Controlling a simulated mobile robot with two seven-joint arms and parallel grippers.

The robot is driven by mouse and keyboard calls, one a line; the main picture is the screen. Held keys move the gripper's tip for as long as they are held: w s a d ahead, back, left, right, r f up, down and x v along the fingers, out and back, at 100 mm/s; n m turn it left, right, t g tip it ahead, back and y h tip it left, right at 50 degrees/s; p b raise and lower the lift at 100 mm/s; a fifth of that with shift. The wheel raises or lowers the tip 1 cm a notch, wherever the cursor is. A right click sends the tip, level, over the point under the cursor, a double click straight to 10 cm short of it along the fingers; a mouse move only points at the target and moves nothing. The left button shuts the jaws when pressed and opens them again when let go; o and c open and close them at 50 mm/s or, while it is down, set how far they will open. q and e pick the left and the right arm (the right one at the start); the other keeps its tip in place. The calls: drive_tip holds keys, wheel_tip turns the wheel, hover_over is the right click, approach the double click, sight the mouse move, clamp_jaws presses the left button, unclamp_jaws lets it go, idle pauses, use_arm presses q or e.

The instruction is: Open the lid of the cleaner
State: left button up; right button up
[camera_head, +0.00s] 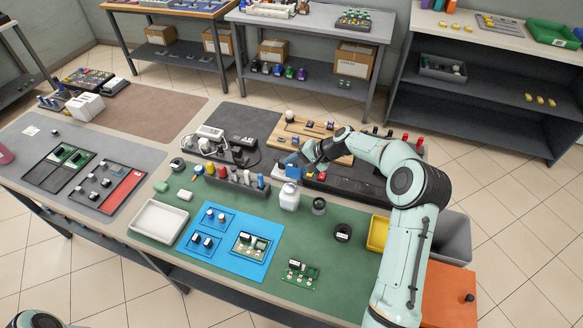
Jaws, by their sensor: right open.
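I cannot tell for certain which thing is the cleaner. A white bottle-like container (289,198) stands upright on the green mat, near the middle of the table. A white device with a rounded top (210,132) sits on the dark mat to the left, and a white box-shaped device (85,107) stands farther left. My left gripper is out of view; only a bit of my left arm shows at the bottom left.
A white tray (158,221), a blue mat (213,257) and a green circuit board (300,274) lie in front. The front green mat has free patches.

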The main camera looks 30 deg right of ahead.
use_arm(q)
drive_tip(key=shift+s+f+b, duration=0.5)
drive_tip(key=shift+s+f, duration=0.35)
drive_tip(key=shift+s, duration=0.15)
use_arm(e)
drive_tip(key=v, duration=1.1)
drive_tip(key=shift+s+d+r, duration=0.1)
drive_tip(key=shift+s, duration=0.05)
